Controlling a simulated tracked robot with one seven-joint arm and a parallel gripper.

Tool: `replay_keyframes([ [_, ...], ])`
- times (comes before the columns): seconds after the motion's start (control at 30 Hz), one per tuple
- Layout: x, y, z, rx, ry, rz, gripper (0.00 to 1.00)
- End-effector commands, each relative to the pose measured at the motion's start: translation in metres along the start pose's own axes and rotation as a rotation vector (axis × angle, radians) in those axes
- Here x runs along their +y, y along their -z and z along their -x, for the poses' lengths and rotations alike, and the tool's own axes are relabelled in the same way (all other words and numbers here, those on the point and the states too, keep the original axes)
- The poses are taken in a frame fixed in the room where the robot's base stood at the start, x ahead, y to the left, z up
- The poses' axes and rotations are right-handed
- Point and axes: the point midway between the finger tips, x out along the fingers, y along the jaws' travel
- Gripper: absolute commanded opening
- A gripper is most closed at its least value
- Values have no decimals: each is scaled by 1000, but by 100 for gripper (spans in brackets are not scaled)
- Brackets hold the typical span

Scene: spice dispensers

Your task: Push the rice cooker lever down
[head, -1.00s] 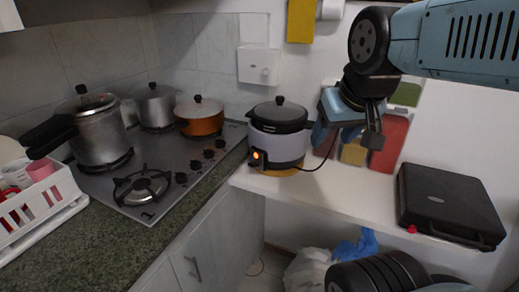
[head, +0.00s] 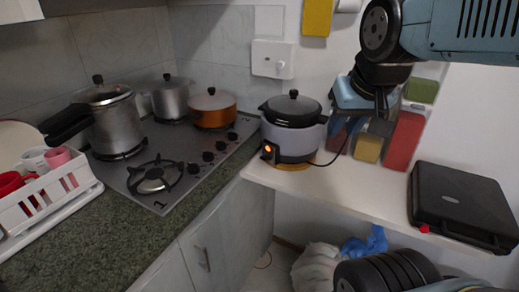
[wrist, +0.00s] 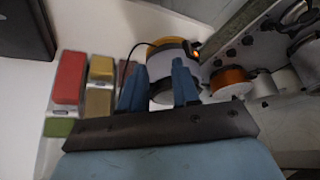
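The rice cooker (head: 296,139) stands upright on the white counter, with a pale body and a black lid. Its lever area (head: 269,152), a dark block with a lit orange light, is low on its front left side. In the wrist view the cooker (wrist: 161,67) shows upside down beyond the fingers, with the orange light (wrist: 196,46) to the right. My gripper (head: 366,108) hangs to the right of the cooker, apart from it. In the wrist view my gripper (wrist: 155,68) is open, with nothing between its blue fingers. The lever's exact position is too small to tell.
A black case (head: 461,202) lies on the counter's right. A cord runs right from the cooker. The counter (head: 350,185) in front is clear. A stove with pots (head: 213,110) is left.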

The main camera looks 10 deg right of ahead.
Motion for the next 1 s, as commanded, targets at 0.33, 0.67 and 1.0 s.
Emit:
replay_keyframes([
  [0.33, -17, 51, -29, -98, -9, -188, 0],
  [0.67, -42, 96, -70, -183, -50, -369, 0],
  [1.0, -75, 133, -123, -254, -121, -549, 0],
])
